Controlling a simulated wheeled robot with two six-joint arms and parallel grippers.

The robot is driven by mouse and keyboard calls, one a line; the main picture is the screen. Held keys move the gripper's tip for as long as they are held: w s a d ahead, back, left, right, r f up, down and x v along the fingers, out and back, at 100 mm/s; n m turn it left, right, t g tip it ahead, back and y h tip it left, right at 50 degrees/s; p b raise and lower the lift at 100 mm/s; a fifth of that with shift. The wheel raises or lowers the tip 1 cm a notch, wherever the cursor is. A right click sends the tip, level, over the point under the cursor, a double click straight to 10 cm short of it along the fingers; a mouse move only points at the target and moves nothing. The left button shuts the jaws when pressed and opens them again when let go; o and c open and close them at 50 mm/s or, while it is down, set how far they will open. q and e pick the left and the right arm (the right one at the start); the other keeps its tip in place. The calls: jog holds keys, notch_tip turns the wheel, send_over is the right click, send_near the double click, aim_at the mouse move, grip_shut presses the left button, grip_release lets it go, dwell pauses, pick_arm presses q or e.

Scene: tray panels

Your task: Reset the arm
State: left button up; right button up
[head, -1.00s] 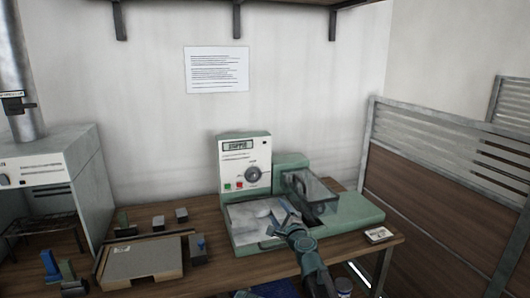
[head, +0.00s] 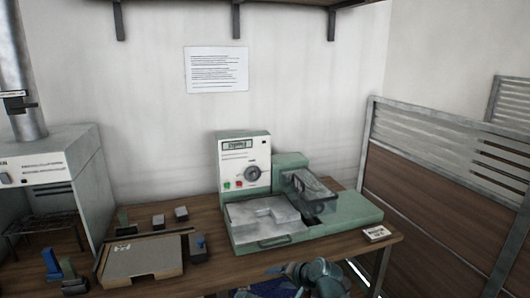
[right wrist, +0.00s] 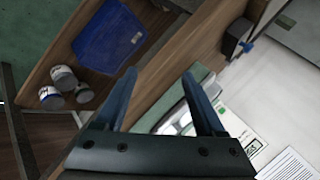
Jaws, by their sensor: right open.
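My right arm shows at the bottom edge of the head view, just in front of the bench. Its gripper (head: 284,268) is low there and partly cut off. In the right wrist view my right gripper (right wrist: 159,76) has its two blue-grey fingers apart, with nothing between them. My left gripper is not in view.
A green machine (head: 352,214) with a dial, a grey metal tray (head: 262,222) and a clear cover stands on the wooden bench (head: 215,268). A board (head: 142,258) with small blocks lies left. A blue bin (right wrist: 108,38) and cans (right wrist: 62,78) sit on a shelf.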

jog(key=s+d+f+n+g+h+p, duration=0.1)
jog(key=s+d+f+n+g+h, duration=0.2)
jog(key=s+d, duration=0.45)
jog(key=s+d+f+n+g+h, duration=0.25)
jog(key=s+d+g, duration=0.2)
jog(key=s, duration=0.55)
jog(key=s+a+r+n+h+p, duration=0.2)
jog(key=s+a+r+p, duration=0.3)
jog(key=a+r+p, duration=0.5)
jog(key=shift+n+p, duration=0.3)
jog(key=shift+n, duration=0.35)
jog(key=shift+s+a, duration=0.1)
